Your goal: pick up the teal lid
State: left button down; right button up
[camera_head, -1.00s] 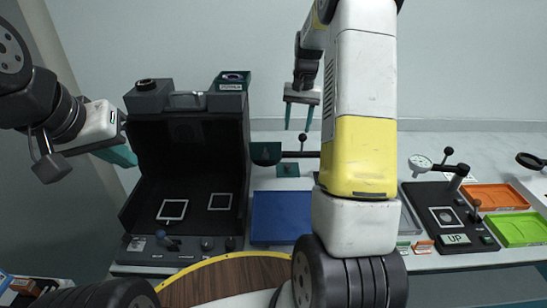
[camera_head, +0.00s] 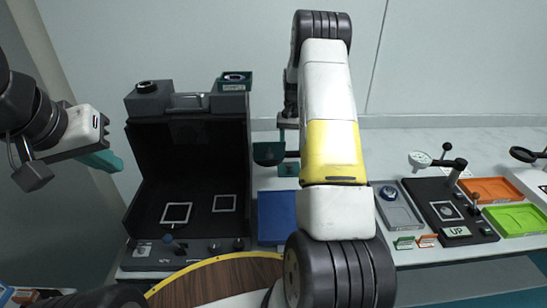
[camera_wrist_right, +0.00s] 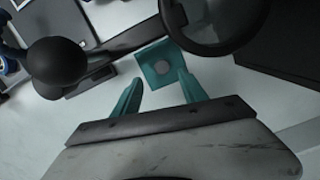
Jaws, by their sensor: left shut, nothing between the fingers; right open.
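The teal lid (camera_head: 288,170), a small square plate with a grey round knob, lies on the light table near the blue tray. It also shows in the right wrist view (camera_wrist_right: 150,73), ahead of and between the fingertips. My right gripper (camera_wrist_right: 161,78) is open and empty, its teal fingers either side of the lid's line; the lid appears below them. In the head view, my right arm hides much of that gripper. My left gripper (camera_head: 112,161) is shut and empty, off at the left beside the black box.
The open black box (camera_head: 188,150) stands left, with a teal container (camera_head: 235,86) on top. A blue tray (camera_head: 275,218) lies nearer; a grey tray (camera_head: 398,208) lies right.

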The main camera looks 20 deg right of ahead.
aim_at(289, 164)
jog(key=f, duration=0.6)
jog(key=shift+s+a, duration=0.25)
jog(key=shift+a, duration=0.1)
grip_shut()
